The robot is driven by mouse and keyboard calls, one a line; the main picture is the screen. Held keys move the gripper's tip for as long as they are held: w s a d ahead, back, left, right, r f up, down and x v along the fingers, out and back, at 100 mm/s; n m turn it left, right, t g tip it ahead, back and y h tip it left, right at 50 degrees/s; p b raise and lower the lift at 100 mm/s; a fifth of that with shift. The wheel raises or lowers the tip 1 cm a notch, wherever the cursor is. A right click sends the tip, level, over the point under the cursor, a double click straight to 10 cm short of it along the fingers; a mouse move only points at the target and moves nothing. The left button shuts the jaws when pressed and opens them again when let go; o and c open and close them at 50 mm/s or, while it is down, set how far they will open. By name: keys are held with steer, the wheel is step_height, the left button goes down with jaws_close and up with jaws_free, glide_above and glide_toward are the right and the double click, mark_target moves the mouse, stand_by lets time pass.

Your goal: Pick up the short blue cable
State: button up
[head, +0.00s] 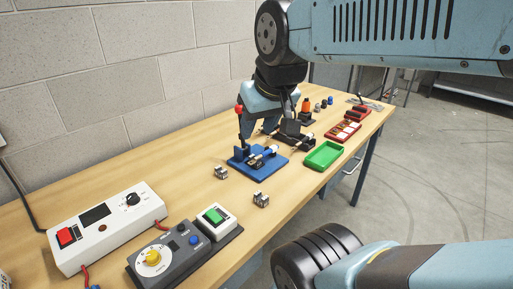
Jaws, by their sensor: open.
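I cannot make out a short blue cable in the head view. A small blue piece (94,287) shows at the bottom edge, by the end of a red lead, but it is too cut off to name. My gripper (272,122) hangs pointing down over the far middle of the table, behind the blue clamp fixture (270,168). It is open, and I see nothing held in it. My wrist and the gripper's body hide part of the table behind them.
A wooden workbench (200,160) runs along a block wall. A white box (105,228), a grey control box (165,256) and a green-button box (215,220) stand near. Two small metal blocks lie mid-bench. A green tray (323,155) and red trays lie farther right.

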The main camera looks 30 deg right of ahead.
steer(key=shift+o, duration=0.9)
steer(key=shift+w, duration=0.25)
steer(key=m+g+h, duration=0.4)
steer(key=m, duration=1)
glide_above(270, 148)
steer(key=s+a, duration=0.2)
steer(key=a, duration=0.4)
step_height(270, 148, down, 13)
steer(key=x, duration=0.8)
steer(key=d+x, duration=0.1)
steer(key=x, duration=0.4)
steer(key=shift+s, duration=0.1)
steer(key=shift+r, duration=0.1)
jaws_close()
